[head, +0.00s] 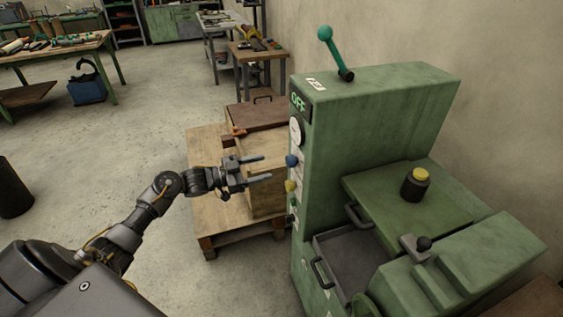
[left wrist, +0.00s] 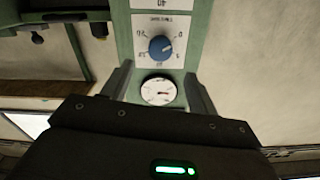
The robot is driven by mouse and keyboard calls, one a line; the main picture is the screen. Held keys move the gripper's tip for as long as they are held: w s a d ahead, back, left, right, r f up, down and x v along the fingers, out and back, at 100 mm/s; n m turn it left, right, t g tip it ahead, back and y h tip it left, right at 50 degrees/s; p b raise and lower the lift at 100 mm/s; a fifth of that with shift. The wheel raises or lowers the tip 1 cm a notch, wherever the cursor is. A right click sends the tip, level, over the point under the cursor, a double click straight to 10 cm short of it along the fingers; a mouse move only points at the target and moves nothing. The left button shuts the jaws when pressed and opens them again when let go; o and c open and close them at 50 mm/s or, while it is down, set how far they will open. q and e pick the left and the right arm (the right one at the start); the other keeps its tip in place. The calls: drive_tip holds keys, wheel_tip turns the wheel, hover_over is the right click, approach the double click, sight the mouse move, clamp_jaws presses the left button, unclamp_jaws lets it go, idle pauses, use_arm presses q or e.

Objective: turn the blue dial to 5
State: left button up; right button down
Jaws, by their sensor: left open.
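The blue dial (head: 291,161) sits on the narrow front face of the green machine, below a white round gauge (head: 297,130). In the left wrist view the blue dial (left wrist: 161,48) is on a white plate with small marks around it, and the gauge (left wrist: 158,91) shows below it, so this view looks inverted. I cannot read the dial's setting surely. My left gripper (head: 265,168) is open and empty, its fingers pointing at the machine face, a short gap from the dial. In the left wrist view its fingers flank the gauge. My right gripper is not in view.
A yellow knob (head: 291,186) sits just below the blue dial. The green machine (head: 375,110) has a teal-balled lever (head: 325,33) on top and a drawer handle (head: 322,273) low in front. A wooden crate on a pallet (head: 222,240) stands behind my gripper. Open floor lies left.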

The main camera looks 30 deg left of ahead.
sight(287, 162)
use_arm(q)
drive_tip(key=p+x, duration=0.1)
drive_tip(key=x, duration=0.6)
drive_tip(key=shift+w+d, duration=0.1)
drive_tip(key=shift+c, duration=0.5)
